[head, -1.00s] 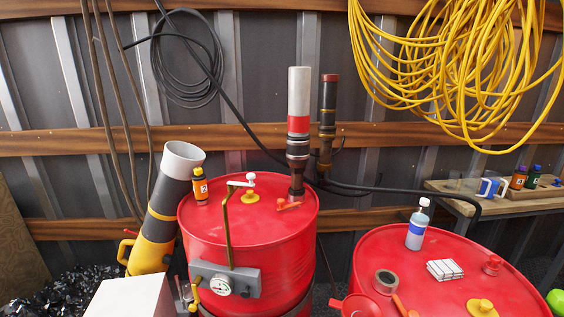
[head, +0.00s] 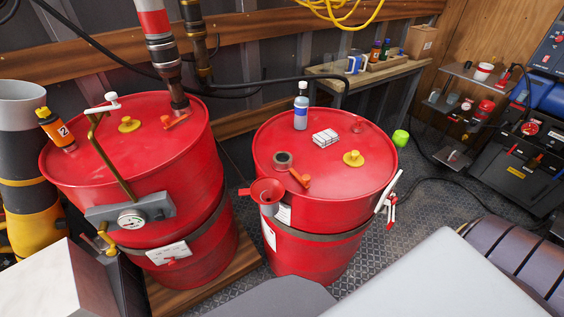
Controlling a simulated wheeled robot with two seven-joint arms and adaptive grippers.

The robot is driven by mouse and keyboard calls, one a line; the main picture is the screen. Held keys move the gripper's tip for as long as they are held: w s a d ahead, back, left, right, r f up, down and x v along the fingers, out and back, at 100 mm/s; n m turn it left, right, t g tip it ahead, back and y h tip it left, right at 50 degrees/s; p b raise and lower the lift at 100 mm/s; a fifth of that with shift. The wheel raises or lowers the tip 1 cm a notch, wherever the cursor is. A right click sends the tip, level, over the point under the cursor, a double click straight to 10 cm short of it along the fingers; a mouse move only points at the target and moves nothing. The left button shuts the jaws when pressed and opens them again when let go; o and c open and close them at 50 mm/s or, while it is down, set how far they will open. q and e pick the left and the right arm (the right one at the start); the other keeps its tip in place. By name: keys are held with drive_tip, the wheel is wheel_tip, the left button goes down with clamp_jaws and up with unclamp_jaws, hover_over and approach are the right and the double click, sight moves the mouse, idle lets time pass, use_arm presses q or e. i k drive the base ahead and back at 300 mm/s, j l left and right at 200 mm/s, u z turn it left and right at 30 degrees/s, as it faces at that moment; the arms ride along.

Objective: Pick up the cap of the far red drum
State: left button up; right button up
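Two red drums stand side by side. The left red drum (head: 95,175) is larger in the picture. A yellow cap (head: 129,124) sits on its lid, with an orange-red lever (head: 177,121) near the hose fitting. The right red drum (head: 315,195) looks smaller and farther to the right. On its lid are a yellow cap (head: 353,158) at the right and a small red cap (head: 358,126) near the back. I cannot tell for sure which drum is the far one. Neither of my grippers shows in the head view.
The right lid also holds a bottle (head: 300,115), a white stack (head: 326,137), a tape roll (head: 283,160) and a red funnel (head: 266,191). A gauge (head: 131,217) hangs on the left drum. A wooden bench (head: 375,72) stands behind. Dark floor (head: 420,215) is free at the right.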

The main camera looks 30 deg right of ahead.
sight(354, 159)
drive_tip(key=z, duration=1.65)
